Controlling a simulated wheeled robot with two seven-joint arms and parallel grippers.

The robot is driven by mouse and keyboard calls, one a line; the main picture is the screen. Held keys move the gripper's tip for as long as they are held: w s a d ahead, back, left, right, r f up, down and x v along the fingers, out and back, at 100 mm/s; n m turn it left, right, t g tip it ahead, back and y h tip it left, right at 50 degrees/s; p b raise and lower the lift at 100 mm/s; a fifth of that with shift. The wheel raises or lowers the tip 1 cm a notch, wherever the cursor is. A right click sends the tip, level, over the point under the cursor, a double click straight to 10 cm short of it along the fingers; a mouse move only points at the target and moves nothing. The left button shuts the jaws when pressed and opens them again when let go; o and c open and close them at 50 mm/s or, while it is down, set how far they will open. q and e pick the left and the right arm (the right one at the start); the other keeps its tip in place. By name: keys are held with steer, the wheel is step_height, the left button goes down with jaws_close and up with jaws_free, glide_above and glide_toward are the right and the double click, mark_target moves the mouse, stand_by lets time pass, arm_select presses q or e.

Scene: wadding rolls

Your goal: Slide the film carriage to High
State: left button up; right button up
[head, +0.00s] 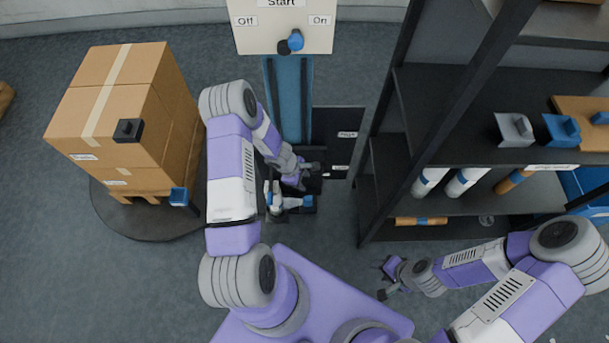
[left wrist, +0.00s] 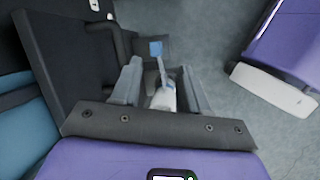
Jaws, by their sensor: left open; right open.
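The film carriage (head: 290,202) is low at the foot of the blue mast (head: 289,100), with a white roll and blue parts. A dark board beside the mast carries a "High" label (head: 347,134) above a lower label (head: 340,168) too small to read. My left gripper (head: 306,176) is open just above the carriage in the head view. In the left wrist view, a white roll (left wrist: 163,99) and a blue part (left wrist: 156,48) show between and beyond its spread fingers (left wrist: 160,85); I cannot tell whether they touch. My right gripper (head: 388,280) is open and empty over the floor.
A pallet of cardboard boxes (head: 120,110) stands on a round dark base (head: 150,222) at left. A dark shelf rack (head: 395,160) with rolls stands at right. A panel (head: 270,35) with "Start", "Off" and "On" tops the mast.

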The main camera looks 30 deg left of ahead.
arm_select(q)
steer(key=w+a+n+t, duration=0.2)
steer(key=w+a+n, duration=0.1)
steer(key=w+a, duration=0.1)
steer(key=x, duration=0.2)
steer(key=b+x, duration=0.1)
steer(key=x, duration=0.2)
steer(key=b+x, duration=0.1)
steer(key=x, duration=0.1)
steer(key=shift+s+a+f, duration=0.15)
steer(key=shift+a+f, duration=0.1)
steer(key=shift+f, duration=0.25)
steer(key=shift+c, duration=0.3)
jaws_close()
